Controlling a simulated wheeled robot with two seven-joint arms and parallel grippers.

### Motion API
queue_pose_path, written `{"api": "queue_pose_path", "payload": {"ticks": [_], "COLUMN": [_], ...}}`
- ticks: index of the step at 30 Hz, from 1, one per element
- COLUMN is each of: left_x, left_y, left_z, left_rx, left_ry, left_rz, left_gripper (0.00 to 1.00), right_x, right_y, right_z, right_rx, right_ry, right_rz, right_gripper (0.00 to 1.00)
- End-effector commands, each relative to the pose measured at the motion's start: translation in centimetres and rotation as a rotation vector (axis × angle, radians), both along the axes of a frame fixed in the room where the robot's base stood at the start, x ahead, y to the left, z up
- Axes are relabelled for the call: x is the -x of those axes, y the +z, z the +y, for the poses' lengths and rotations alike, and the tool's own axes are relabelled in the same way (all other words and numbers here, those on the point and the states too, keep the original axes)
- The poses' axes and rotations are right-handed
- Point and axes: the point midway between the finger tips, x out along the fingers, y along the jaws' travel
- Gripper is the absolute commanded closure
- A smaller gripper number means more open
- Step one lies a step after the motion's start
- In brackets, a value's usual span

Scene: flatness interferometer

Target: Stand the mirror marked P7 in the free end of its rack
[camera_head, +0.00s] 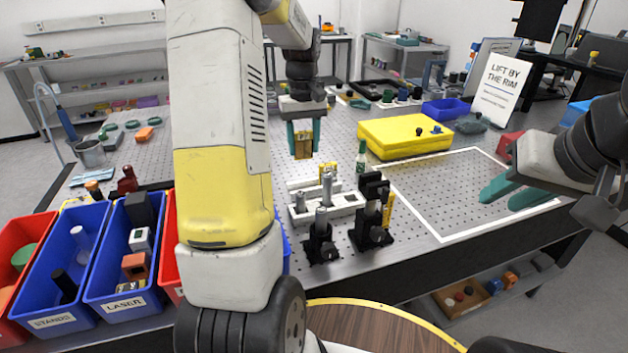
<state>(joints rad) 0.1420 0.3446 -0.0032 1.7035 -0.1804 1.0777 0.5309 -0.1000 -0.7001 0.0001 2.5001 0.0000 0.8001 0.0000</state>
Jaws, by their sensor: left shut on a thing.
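My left gripper (303,128) hangs above the optical table with its teal fingers shut on a small gold-brown block (303,147). No P7 mark is legible on the block, so I cannot tell whether it is the mirror. Below it on the table is a low white holder (345,205), possibly the rack, with metal posts and a yellow piece at it. The held block is above and apart from this holder. My large arm hides what lies to the left. My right gripper (512,193) is open and empty over the white-outlined area at the right.
Two black post mounts (321,246) stand in front of the holder. A green bottle (361,160) and a yellow case (405,136) are behind it. Blue bins (125,285) line the front left. The white-outlined area (440,205) is mostly clear. A "LIFT BY THE RIM" sign (500,82) stands behind.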

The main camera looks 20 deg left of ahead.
Motion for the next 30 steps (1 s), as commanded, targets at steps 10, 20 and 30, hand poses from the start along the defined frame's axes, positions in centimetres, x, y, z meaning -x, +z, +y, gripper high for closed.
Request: {"api": "queue_pose_path", "payload": {"ticks": [10, 20, 30], "left_x": [1.3, 1.3, 1.1], "left_y": [-5.1, -8.4, -10.1], "left_z": [0.7, 0.7, 0.8], "left_rx": [0.003, 0.002, 0.0], "left_ry": [0.057, 0.055, 0.056], "left_rz": [0.003, 0.003, -0.004], "left_gripper": [0.96, 0.96, 0.51], "right_x": [0.0, 0.0, 0.0], "right_y": [0.0, 0.0, 0.0], "right_z": [0.0, 0.0, 0.0], "right_rx": [0.0, 0.0, 0.0], "right_ry": [0.0, 0.0, 0.0], "right_rz": [0.0, 0.0, 0.0], "right_gripper": [0.68, 0.68, 0.68]}}
